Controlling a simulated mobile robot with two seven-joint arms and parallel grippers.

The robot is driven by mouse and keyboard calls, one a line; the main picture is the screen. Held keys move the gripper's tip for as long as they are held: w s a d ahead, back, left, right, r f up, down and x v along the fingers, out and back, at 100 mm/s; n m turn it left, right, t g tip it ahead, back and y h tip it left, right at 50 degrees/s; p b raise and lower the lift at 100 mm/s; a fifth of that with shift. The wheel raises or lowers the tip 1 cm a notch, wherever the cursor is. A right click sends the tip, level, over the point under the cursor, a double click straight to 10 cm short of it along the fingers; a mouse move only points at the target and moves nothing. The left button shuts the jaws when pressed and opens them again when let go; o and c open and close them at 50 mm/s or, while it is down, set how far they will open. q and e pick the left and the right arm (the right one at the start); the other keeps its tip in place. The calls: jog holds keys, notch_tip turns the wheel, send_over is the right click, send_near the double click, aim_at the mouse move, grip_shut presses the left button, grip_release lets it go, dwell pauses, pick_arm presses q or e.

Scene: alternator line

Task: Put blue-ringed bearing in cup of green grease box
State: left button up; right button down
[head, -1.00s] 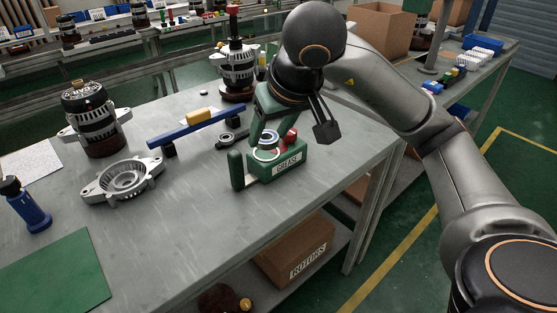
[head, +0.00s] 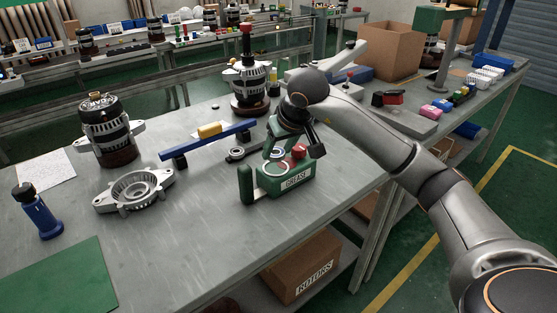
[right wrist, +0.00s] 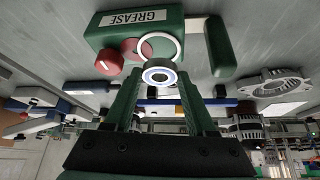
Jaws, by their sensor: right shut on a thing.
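I cannot tell whether bearing and cup touch. My left gripper is not in view.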

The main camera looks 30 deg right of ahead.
aim_at(277, 171)
jog(key=shift+w+d+f, duration=0.1)
jog(key=shift+w+f, duration=0.05)
jog(key=shift+f, duration=0.85)
jog(key=shift+w+d+f, duration=0.1)
jog(key=shift+w+f, duration=0.05)
jog(key=shift+f, duration=0.85)
jog(key=shift+s+f+b, duration=0.2)
jog(key=shift+f+b, duration=0.15)
jog(key=shift+f, duration=0.35)
jog(key=shift+c, duration=1.9)
grip_release()
jog(key=shift+a+f, duration=0.1)
jog(key=shift+o, duration=0.7)
jog(key=v, duration=0.4)
jog(key=p+v, duration=0.1)
jog(key=v, duration=0.3)
jog(key=w+v, duration=0.1)
jog(key=v, duration=0.4)
jog(key=shift+r, duration=0.4)
